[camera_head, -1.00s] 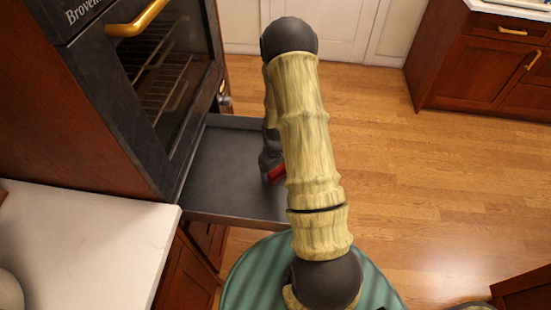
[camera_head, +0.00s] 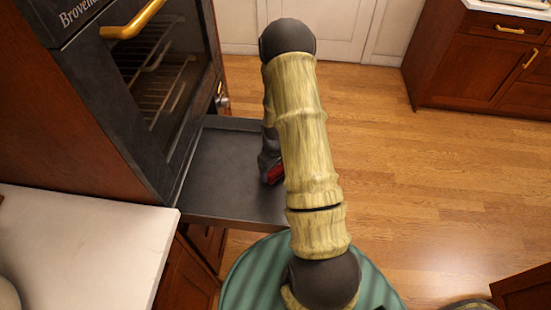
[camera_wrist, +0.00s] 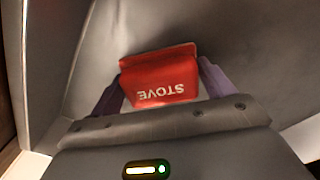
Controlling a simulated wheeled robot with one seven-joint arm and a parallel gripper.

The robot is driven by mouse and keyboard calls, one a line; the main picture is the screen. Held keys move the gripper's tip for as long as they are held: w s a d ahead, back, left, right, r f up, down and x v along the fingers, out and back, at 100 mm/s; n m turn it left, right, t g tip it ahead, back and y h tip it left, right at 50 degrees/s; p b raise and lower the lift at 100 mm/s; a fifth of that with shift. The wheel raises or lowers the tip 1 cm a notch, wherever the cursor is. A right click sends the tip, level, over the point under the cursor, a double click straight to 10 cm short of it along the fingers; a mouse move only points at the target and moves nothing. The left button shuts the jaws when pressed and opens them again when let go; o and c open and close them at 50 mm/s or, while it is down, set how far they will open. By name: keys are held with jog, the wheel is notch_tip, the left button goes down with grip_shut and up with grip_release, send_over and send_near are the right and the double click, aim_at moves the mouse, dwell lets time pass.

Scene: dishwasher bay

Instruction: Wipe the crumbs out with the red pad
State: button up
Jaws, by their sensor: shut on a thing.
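The red pad (camera_wrist: 158,80), lettered "STOVE", is between the two purple fingers of my gripper (camera_wrist: 162,88) in the wrist view. My gripper is shut on it. In the head view a bit of the red pad (camera_head: 274,175) shows beside my arm, over the right part of the open dark grey drawer (camera_head: 222,172) below the oven. I cannot tell whether the pad touches the drawer floor. My arm hides the drawer's right side. No crumbs can be made out in either view.
The oven (camera_head: 150,90) with a gold handle stands above the drawer at left. A white counter (camera_head: 85,240) is at front left. Wooden floor (camera_head: 420,190) lies open to the right, with cabinets (camera_head: 480,70) at far right.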

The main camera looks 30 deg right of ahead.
aim_at(275, 170)
jog(key=r, duration=0.1)
jog(key=p, duration=0.1)
jog(key=s+r, duration=0.1)
jog(key=shift+s+a+r, duration=0.1)
jog(key=shift+a+r, duration=0.25)
jog(key=shift+w+r+p, duration=0.2)
jog(key=shift+r+p, duration=2.2)
jog(key=shift+r, duration=0.4)
jog(key=shift+s, duration=0.15)
